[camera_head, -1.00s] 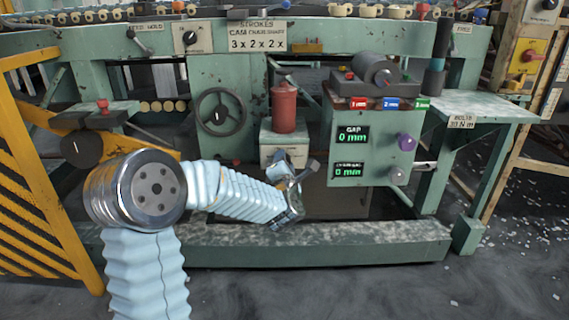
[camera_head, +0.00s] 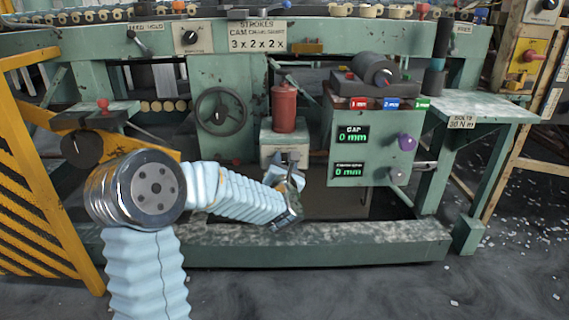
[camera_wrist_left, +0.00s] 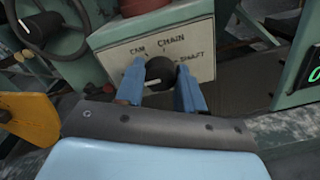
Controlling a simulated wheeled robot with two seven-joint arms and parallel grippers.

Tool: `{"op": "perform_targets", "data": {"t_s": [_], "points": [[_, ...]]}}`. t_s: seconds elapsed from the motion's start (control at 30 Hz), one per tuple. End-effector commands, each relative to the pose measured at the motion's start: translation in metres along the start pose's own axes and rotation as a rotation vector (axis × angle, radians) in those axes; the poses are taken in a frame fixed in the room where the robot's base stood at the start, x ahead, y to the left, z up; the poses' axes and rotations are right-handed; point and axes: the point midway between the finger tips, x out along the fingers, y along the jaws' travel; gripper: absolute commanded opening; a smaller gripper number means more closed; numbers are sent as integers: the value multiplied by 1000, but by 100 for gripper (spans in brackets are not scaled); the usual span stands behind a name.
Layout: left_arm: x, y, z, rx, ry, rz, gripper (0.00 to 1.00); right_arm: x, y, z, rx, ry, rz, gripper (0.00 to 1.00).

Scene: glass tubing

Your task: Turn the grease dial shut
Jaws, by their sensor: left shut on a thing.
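The grease dial is a round black knob (camera_wrist_left: 160,71) with a white pointer line, on a white panel marked CAM, CHAIN and SHAFT. In the wrist view the pointer lies nearly level, toward the lower left. My left gripper (camera_wrist_left: 160,80) has one blue finger on each side of the knob and is shut on it. In the head view the white panel (camera_head: 284,152) is below the red canister (camera_head: 284,108), with my left gripper (camera_head: 288,168) in front of it; the knob is hidden there. My right gripper is not in view.
A handwheel (camera_head: 221,112) is left of the panel. A green box (camera_head: 372,150) with a purple knob (camera_head: 407,142) and displays reading 0 mm is to the right. A yellow striped guard (camera_head: 30,180) stands at far left. A green beam (camera_head: 330,240) runs low in front.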

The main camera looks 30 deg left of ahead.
Motion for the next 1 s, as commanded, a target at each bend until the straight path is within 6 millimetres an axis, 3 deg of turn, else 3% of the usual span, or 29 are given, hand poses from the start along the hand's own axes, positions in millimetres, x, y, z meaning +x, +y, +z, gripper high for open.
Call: {"op": "perform_targets", "data": {"t_s": [0.4,0.43,0.57,0.87,1.0], "points": [[-1,-2,-4,-7,8,-5,7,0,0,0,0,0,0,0],[-1,-2,-4,-7,8,-5,42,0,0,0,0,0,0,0],[-1,-2,-3,-6,5,-3,62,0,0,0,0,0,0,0],[-1,-1,-1,-6,2,-2,63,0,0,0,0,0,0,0],[-15,-1,0,-5,1,-2,63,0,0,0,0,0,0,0]]}}
